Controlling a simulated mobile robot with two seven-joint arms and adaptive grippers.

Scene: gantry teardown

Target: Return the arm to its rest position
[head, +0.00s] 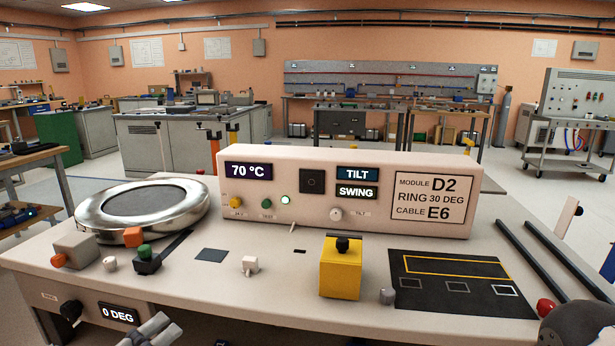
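A grey gripper part (152,331), which I take to be my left gripper, shows at the bottom edge, in front of the bench's 0 DEG display (118,313). It is cut off by the frame, and I cannot tell whether its fingers are open or shut. No held object shows. A dark rounded part at the lower right corner may belong to my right arm; its gripper is not in view. The bench (215,290) carries a silver ring (90,211), a console (270,210) reading 70 °C, TILT and SWING, and a yellow block (341,272) with a black knob.
A black marked mat (455,307) lies at the right, beside dark rails (545,255) and a red knob (546,307). The bench's front middle is mostly clear.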

